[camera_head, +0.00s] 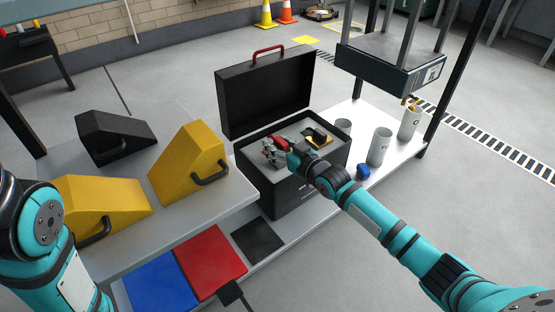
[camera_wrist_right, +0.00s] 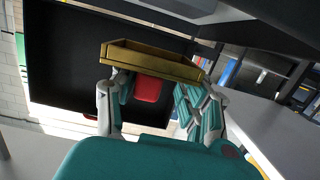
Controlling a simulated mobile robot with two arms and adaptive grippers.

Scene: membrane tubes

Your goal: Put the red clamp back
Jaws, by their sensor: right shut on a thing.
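My right gripper (camera_head: 275,152) is over the tray of the open black toolbox (camera_head: 275,197), near its left side. It is shut on the red clamp (camera_head: 280,142); fingers partly hide the clamp. In the right wrist view the clamp's red part (camera_wrist_right: 148,88) shows between the two fingers of the right gripper (camera_wrist_right: 152,100). I cannot tell whether the clamp touches the tray. My left arm shows at the left edge of the head view, but its gripper is out of frame.
A yellow and black item (camera_head: 318,136) lies in the toolbox beside the gripper. The raised lid (camera_head: 262,95) stands behind. White cylinders (camera_head: 380,146) and a blue cap (camera_head: 363,172) stand right of the box. Yellow wedges (camera_head: 188,165) and a black wedge (camera_head: 112,137) sit on the left table.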

